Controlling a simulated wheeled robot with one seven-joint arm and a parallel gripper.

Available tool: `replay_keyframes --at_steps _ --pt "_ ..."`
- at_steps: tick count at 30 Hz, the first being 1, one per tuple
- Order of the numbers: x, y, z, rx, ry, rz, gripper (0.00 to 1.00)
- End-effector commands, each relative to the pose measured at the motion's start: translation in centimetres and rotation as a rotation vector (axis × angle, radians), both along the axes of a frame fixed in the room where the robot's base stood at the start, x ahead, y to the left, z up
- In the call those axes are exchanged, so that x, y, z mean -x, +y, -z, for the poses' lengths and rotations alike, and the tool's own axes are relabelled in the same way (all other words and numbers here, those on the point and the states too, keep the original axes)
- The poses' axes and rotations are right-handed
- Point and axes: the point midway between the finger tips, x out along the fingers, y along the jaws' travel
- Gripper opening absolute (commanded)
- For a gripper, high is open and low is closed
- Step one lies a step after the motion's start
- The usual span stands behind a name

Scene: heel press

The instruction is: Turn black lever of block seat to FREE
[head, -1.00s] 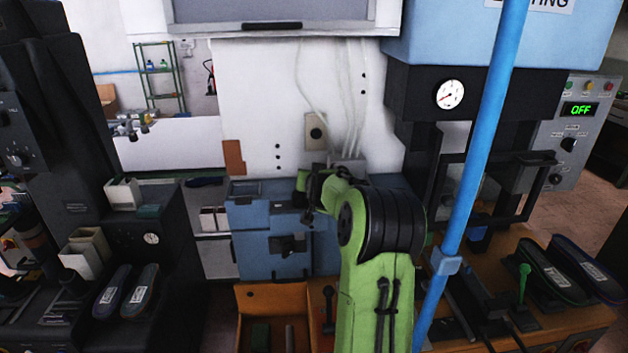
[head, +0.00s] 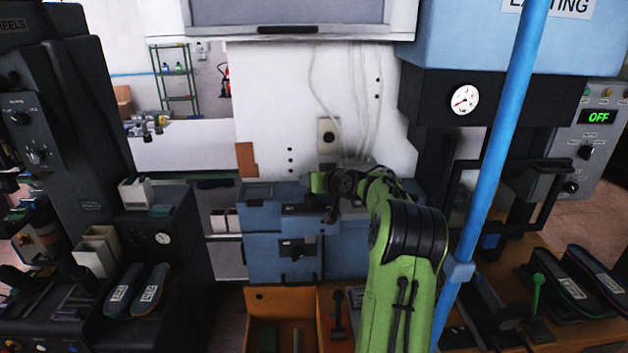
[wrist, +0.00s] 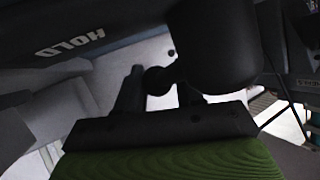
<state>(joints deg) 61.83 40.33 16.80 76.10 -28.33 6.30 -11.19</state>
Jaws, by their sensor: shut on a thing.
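In the wrist view, my gripper (wrist: 157,88) is shut on a small dark rounded knob (wrist: 160,79), which appears to be the end of the black lever. Most of the lever is hidden or too dark to trace. A dark surface beside it carries the white word HOLD (wrist: 70,44), upside down in this view. No FREE mark can be read. In the head view, my gripper (head: 328,206) is at the top of the blue unit (head: 262,262), small and partly hidden by its own wrist. The lever cannot be made out there.
A large dark rounded part (wrist: 215,45) is close beside the knob. A blue pole (head: 490,170) stands right of my arm. An orange tray (head: 262,299) sits below the blue unit. Shoe soles (head: 138,290) lie at left, and a gauge (head: 464,99) is at right.

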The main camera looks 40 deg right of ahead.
Motion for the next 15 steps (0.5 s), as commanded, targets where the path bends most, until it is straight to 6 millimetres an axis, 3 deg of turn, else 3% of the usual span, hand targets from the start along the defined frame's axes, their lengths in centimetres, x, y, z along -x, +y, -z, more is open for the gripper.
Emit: replay_keyframes --at_steps 7,8,12,15 --pt "0.13 -0.18 0.2 0.001 0.004 0.004 0.0" --pt "0.13 -0.19 0.2 0.001 0.004 0.004 0.4" --pt "0.11 -0.14 0.18 0.0 0.004 0.004 0.59" --pt "0.09 -0.11 0.15 0.0 0.003 0.004 0.59"
